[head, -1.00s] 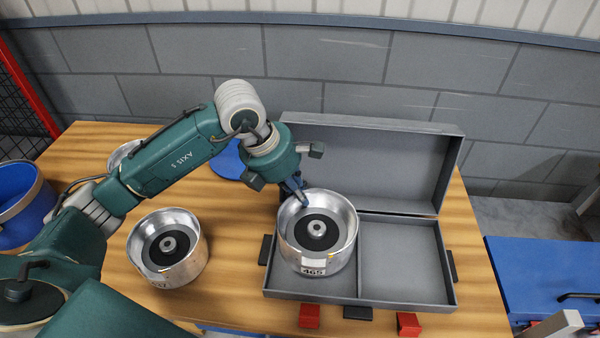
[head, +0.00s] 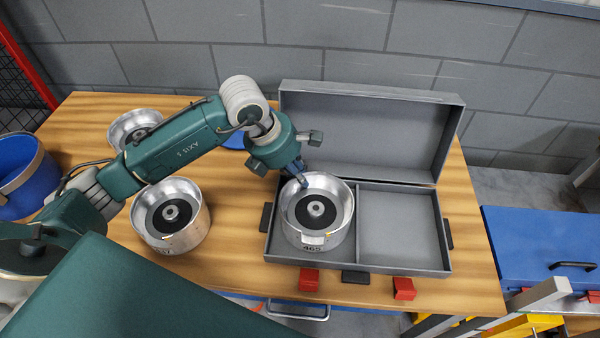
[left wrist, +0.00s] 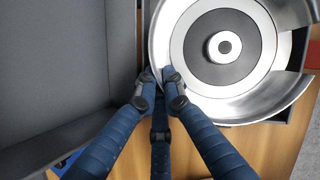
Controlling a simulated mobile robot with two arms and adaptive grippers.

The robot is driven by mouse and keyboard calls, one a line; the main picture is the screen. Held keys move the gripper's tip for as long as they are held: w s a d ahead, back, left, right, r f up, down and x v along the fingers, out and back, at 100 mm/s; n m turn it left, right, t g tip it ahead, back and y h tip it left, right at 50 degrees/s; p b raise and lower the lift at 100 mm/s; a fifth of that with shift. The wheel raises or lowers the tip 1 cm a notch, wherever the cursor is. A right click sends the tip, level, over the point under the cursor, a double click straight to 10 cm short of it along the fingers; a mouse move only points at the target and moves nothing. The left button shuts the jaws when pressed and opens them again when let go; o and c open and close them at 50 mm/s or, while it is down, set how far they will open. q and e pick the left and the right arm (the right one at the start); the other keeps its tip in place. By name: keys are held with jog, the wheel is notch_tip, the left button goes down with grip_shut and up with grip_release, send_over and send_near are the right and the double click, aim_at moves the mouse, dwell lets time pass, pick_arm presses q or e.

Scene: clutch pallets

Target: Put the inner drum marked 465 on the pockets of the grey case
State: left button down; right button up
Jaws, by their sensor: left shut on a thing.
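The inner drum marked 465 (head: 318,238) is a silver metal drum with a black ring and a light hub inside. It sits upright in or just over the left pocket of the open grey case (head: 402,268). My left gripper (head: 303,183) is shut on the drum's far left rim. In the left wrist view the blue fingers (left wrist: 160,80) pinch the rim of the drum (left wrist: 225,100). Whether the drum's base rests fully on the pocket floor is hidden by the case's front wall. My right gripper is not in view.
The case's right pocket (head: 400,225) is empty and its lid (head: 370,135) stands open behind. Another silver drum (head: 170,235) stands on the wooden table to the left, with a third (head: 135,124) farther back. A blue bucket (head: 25,185) is at far left. Red latches (head: 309,279) stick out in front.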

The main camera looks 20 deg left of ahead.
pick_arm(q)
jog(key=c, duration=2.1)
grip_release()
jog(key=shift+o, duration=1.2)
jog(key=shift+s, duration=0.1)
jog(key=shift+r, duration=0.15)
jog(key=shift+a+r, duration=0.2)
jog(key=shift+r, duration=0.15)
jog(key=b+v, duration=0.2)
jog(key=v, duration=0.9)
jog(key=shift+s+b, duration=0.15)
jog(key=shift+b, duration=0.25)
